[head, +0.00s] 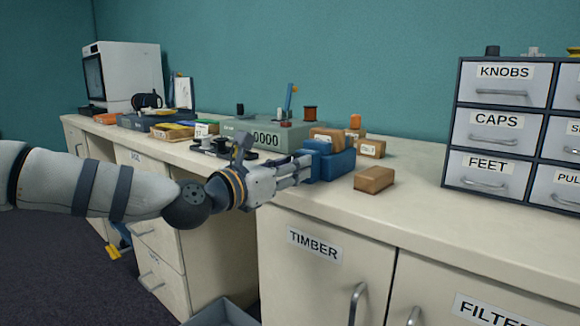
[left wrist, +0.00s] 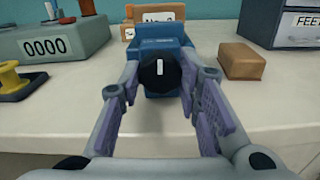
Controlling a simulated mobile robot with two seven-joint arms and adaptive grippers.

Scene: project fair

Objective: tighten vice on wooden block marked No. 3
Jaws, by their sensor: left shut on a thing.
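A blue vice (head: 337,164) stands on the bench near its front edge; it also shows in the left wrist view (left wrist: 160,37). A wooden block (head: 327,135) sits at the top of the vice, between its jaws as far as I can see. Its pale label shows in the left wrist view (left wrist: 158,16), too blurred to read. The vice's round black knob (left wrist: 159,73) faces me, with its white mark upright. My left gripper (head: 304,166) is shut on the knob, one finger at each side. The knob is hidden in the head view. My right gripper is not in view.
A plain wooden block (head: 374,179) lies right of the vice, and a labelled block (head: 372,148) lies behind. A grey counter box (head: 265,137) reading 0000 stands to the left. A labelled drawer cabinet (head: 505,130) stands at right. The bench between is clear.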

